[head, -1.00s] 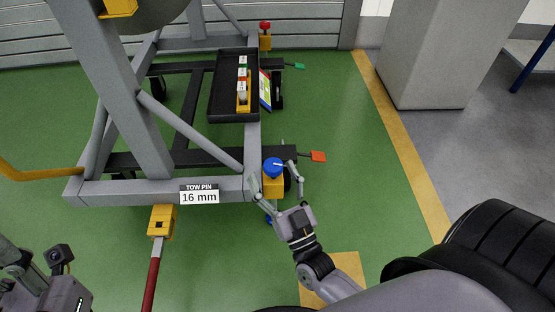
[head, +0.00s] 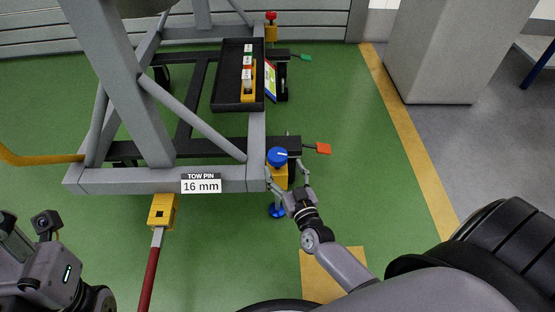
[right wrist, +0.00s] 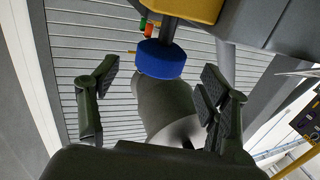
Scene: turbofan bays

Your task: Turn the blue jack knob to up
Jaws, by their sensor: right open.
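The blue jack knob (head: 277,156) is a round cap with a white mark pointing right. It sits on top of a yellow jack block (head: 280,177) at the near right corner of the grey stand. My right gripper (head: 287,170) is open, one finger on each side of the jack and just below the knob's level. In the right wrist view, the blue knob (right wrist: 161,60) shows between and beyond the spread fingers, apart from both. The view appears upside down there.
The grey stand beam (head: 130,180) runs left of the jack. A red-orange pedal tab (head: 323,148) sticks out right. A black tray (head: 228,95) lies on the stand. Green floor at right is clear.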

